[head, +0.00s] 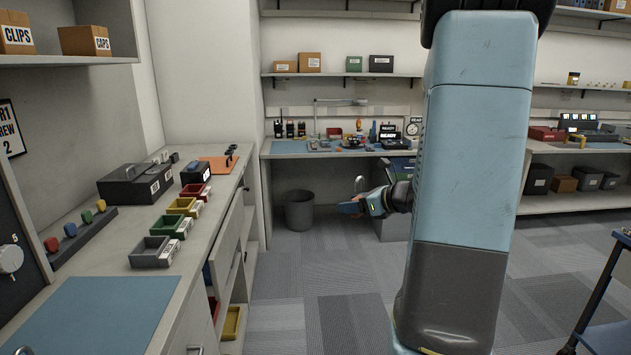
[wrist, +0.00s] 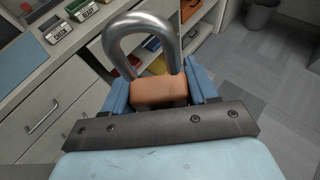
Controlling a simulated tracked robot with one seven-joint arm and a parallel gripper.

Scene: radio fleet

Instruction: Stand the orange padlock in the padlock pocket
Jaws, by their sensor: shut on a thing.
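My gripper (wrist: 160,92) is shut on the orange padlock (wrist: 158,92), seen in the wrist view. Its orange body sits between the two blue fingers, and its thick silver shackle points away from my wrist. In the head view my gripper (head: 358,200) is out over the floor, to the right of the left counter, and the padlock in it is small and hard to make out. I cannot tell the padlock pocket for certain in either view.
The left counter (head: 95,255) holds a blue mat (head: 92,312), several coloured bins such as a grey one (head: 155,252), a black case (head: 135,184) and an orange board (head: 217,163). A waste bin (head: 300,211) stands on the floor by the back workbench. The carpet is open ahead.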

